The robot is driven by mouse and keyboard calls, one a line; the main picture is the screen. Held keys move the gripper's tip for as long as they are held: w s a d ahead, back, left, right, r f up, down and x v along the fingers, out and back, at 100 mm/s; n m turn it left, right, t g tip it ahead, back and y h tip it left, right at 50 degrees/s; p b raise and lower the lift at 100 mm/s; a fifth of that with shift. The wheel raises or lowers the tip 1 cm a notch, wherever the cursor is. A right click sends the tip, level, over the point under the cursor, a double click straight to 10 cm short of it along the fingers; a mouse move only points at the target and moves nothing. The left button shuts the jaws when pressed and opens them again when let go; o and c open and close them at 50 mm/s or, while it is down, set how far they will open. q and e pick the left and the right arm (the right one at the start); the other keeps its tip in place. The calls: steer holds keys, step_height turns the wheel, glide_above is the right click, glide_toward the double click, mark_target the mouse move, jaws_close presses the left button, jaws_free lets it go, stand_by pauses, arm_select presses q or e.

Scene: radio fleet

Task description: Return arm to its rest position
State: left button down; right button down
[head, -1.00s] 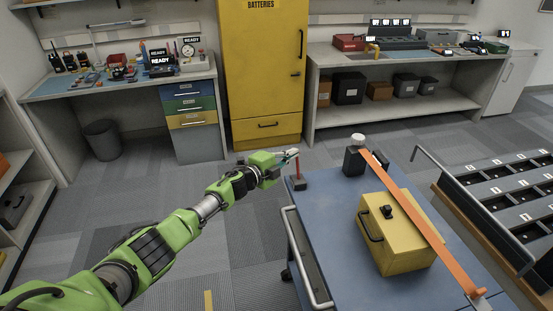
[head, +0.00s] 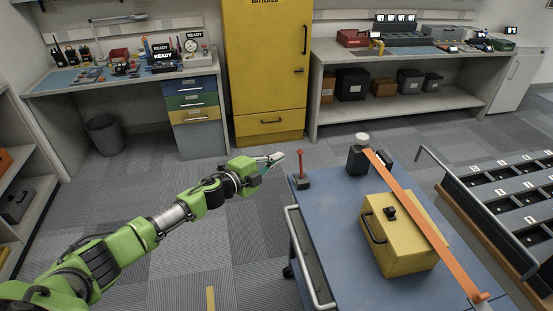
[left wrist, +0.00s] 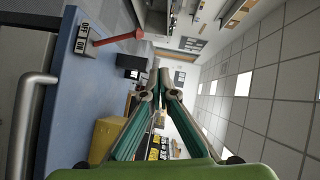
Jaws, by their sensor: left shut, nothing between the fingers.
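My green left arm reaches in from the lower left in the head view. Its gripper (head: 277,157) is shut and empty, out over the floor just left of the cart's far left corner. In the left wrist view the gripper (left wrist: 153,75) has its teal-lined fingers meeting at the tips, with nothing between them. The blue cart top (head: 335,215) lies to the right of the gripper, and the gripper is apart from it. My right gripper is not in view.
A yellow case (head: 400,240) and an orange bar (head: 420,215) are on the cart. The cart's metal handle (head: 302,255) juts out at its left. A yellow battery cabinet (head: 265,70) and two workbenches stand behind. The grey floor left of the cart is free.

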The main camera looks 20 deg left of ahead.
arm_select(q)
steer(key=s+a+f+n+g+y, duration=0.15)
steer(key=s+f+n, duration=0.4)
steer(key=f, duration=0.75)
steer(key=s+a+f+n+g+y+b, duration=0.1)
steer(key=s+f+n+g+y, duration=0.1)
steer(key=s+f, duration=0.85)
steer(key=s+a+f+n+g+y, duration=0.1)
steer(key=s+f+n+g+y, duration=0.35)
steer(key=f, duration=1.05)
steer(key=s+d+f+n+g+h, duration=0.1)
steer(key=s+f, duration=0.3)
steer(key=s, duration=0.3)
steer(key=s+f+n+b, duration=0.1)
steer(key=s+f, duration=0.4)
steer(key=s, duration=0.3)
steer(key=s+d+f+g+h, duration=0.1)
steer(key=s+f, duration=0.3)
steer(key=s, duration=0.3)
steer(key=s+d+f+n+g, duration=0.1)
steer(key=s+d+f+g, duration=0.1)
steer(key=s, duration=0.9)
steer(key=s+d+f+n+g, duration=0.2)
steer(key=s+f, duration=0.1)
steer(key=s, duration=0.8)
steer(key=shift+s+d+f, duration=0.3)
steer(key=shift+s+f, duration=0.1)
